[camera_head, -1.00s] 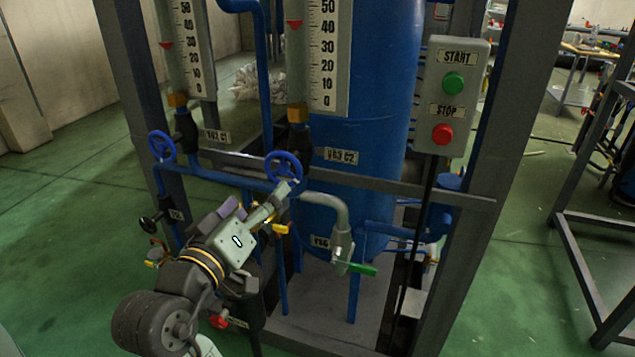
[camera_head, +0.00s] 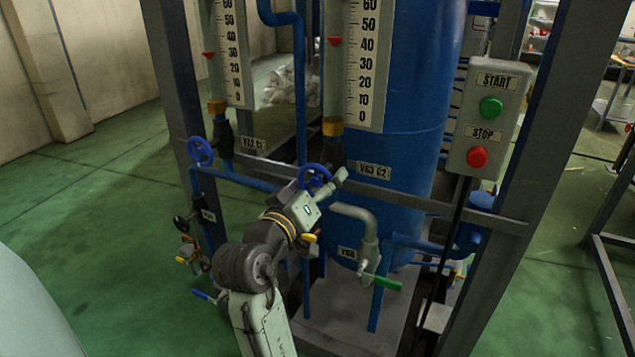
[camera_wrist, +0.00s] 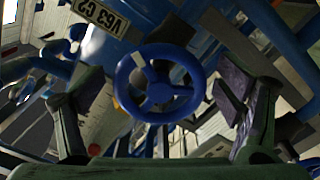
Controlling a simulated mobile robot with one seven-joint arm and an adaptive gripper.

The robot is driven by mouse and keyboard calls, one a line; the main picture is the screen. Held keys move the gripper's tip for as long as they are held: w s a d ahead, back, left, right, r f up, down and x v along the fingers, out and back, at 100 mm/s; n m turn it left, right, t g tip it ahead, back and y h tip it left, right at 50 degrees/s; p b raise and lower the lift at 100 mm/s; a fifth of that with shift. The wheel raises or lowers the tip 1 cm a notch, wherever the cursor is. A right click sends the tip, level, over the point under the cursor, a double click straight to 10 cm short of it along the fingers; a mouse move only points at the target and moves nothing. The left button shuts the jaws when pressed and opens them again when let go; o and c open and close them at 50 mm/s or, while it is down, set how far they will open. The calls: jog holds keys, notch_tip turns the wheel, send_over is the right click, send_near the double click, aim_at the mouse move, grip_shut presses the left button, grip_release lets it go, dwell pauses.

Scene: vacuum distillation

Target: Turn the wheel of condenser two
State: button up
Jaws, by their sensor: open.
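The blue wheel (camera_head: 316,176) of condenser two sits below the right-hand scale, left of the label V63 C2 (camera_head: 373,171). In the wrist view the wheel (camera_wrist: 160,84) is near the middle, with three spokes and a round hub. My gripper (camera_head: 328,186) is at the wheel in the head view and partly overlaps it. In the wrist view my gripper (camera_wrist: 162,112) is open, one finger on each side of the wheel. A gap shows between each finger and the rim. The exact depth between fingers and wheel cannot be told.
A second blue wheel (camera_head: 200,151) is on the left by the other scale. A grey pipe with a green-handled valve (camera_head: 380,282) is to the right, below the label. A START/STOP box (camera_head: 486,118) hangs on the right frame post. Blue pipes run around the wheel.

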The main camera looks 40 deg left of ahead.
jog(key=shift+c, duration=0.6)
jog(key=c, duration=1.1)
jog(key=shift+o, duration=0.2)
jog(key=shift+f+m+b, duration=0.1)
jog(key=shift+m+b, duration=0.2)
jog(key=shift+b, duration=0.05)
